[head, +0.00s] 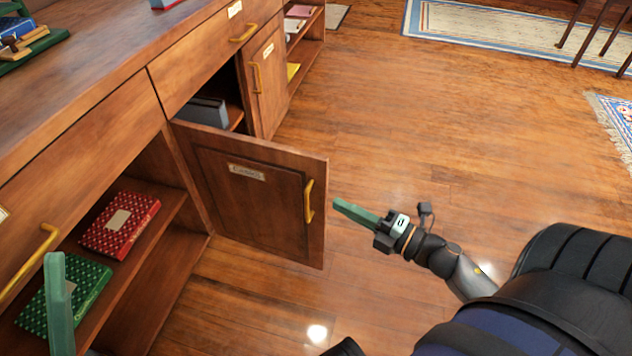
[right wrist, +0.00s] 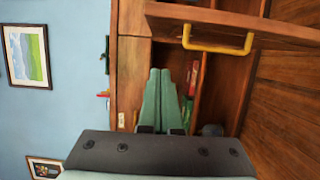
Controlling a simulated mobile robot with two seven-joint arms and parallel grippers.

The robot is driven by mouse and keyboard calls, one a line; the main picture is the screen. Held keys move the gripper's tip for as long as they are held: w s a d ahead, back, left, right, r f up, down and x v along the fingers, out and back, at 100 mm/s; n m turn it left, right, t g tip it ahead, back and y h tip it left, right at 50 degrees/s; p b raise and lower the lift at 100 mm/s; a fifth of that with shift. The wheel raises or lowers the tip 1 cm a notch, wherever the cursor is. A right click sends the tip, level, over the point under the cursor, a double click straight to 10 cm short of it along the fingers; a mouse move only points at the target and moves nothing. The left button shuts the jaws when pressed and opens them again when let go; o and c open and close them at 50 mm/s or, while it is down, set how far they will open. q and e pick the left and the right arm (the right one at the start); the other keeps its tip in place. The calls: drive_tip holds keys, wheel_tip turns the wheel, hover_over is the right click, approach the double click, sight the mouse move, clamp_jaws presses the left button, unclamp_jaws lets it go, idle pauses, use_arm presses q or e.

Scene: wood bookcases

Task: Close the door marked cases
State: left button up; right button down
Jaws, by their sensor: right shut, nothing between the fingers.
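The open cabinet door (head: 252,195) stands swung out from the bookcase, with a small label (head: 246,171) too blurred to read surely and a yellow handle (head: 308,201) near its free edge. My right gripper (head: 338,204) is shut and empty, just right of the door's free edge, with a small visible gap. In the right wrist view its fingers (right wrist: 160,75) are together, below and left of a yellow handle (right wrist: 218,42) on a wood panel. My left gripper (head: 55,262) shows only as a green finger at the lower left; its jaw state is unclear.
The open shelves hold a red book (head: 119,225), a green book (head: 85,290) and grey items (head: 203,112) behind the door. A drawer (head: 205,55) runs above it. Another door (head: 265,80) beyond is shut. The wood floor (head: 430,140) to the right is clear.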

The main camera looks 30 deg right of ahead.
sight(317, 175)
drive_tip(key=w+b, duration=0.1)
drive_tip(key=w, duration=0.5)
drive_tip(key=w+b, duration=0.1)
drive_tip(key=w, duration=0.3)
drive_tip(key=shift+a+f+b, duration=0.1)
drive_tip(key=shift+a+b, duration=0.25)
drive_tip(key=shift+w+d, duration=0.3)
drive_tip(key=shift+d, duration=0.05)
drive_tip(key=shift+d, duration=0.1)
